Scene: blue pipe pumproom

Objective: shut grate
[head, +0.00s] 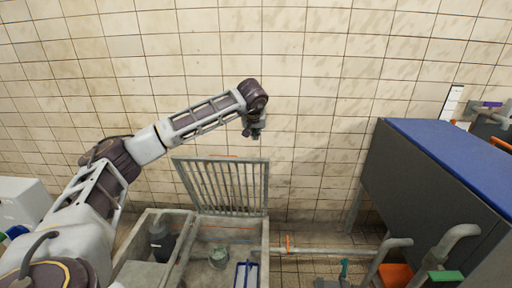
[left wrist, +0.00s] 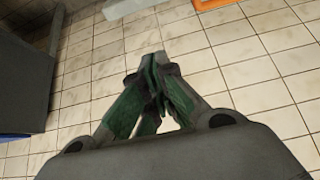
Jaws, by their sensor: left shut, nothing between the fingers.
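The grate (head: 222,186) is a grey barred panel in the head view. It stands raised, nearly upright, at the back edge of a concrete basin (head: 265,240) against the tiled wall. My left gripper (head: 254,134) is above the grate's top right corner, pointing down, and looks apart from it. In the left wrist view its green-padded fingers (left wrist: 155,62) are together with nothing between them, over tiles. The grate does not show clearly in that view. My right gripper is not identifiable in the head view.
The basin holds a dark bottle-like item (head: 160,240), a greenish round item (head: 218,257) and a blue frame (head: 246,275). A large grey cabinet with a blue top (head: 450,150) stands at the right. A pale pipe (head: 325,251) runs between them. The wall is close behind.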

